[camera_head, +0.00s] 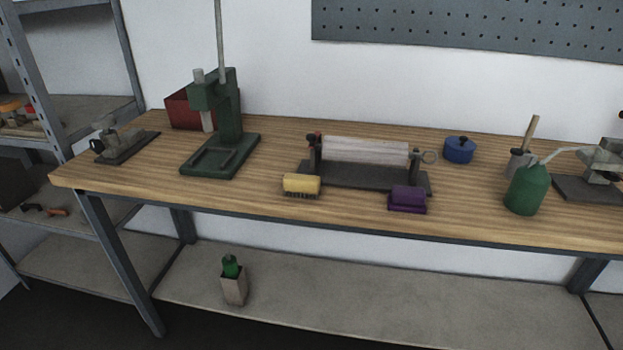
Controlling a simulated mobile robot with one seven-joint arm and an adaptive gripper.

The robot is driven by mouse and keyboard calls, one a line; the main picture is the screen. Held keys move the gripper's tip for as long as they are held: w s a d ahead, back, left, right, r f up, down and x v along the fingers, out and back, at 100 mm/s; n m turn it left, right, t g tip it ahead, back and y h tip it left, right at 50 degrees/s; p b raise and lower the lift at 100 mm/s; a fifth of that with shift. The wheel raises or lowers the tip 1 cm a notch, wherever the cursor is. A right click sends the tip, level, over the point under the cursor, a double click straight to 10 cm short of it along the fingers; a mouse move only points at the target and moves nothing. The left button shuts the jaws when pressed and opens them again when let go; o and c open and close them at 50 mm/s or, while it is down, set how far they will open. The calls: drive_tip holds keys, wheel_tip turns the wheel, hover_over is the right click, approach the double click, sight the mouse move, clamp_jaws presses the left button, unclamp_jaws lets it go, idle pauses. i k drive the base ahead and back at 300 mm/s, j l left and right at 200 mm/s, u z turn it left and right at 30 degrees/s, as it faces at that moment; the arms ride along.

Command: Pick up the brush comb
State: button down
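A small yellow block-shaped tool (301,184) with a dark, toothed or bristled underside lies near the front edge of the wooden workbench (130,178). It looks most like the brush comb, but I cannot tell for sure. A purple block-shaped tool (407,197) of similar size lies to its right, also near the front edge; its underside is not clear. Both stand just in front of a dark stand with a pale roller (365,151). My gripper is not in this view.
A green press (228,135) and a red bin (187,110) stand at left. A blue pot (459,150), a green spouted can (527,190) and a cup with a stick (519,162) stand at right. A bottle in a box (234,287) is on the lower shelf.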

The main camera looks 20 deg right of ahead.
sight(296, 184)
drive_tip(key=i+l, duration=0.25)
drive_tip(key=i, duration=0.15)
drive_tip(key=i+l, duration=0.2)
drive_tip(key=i, duration=0.2)
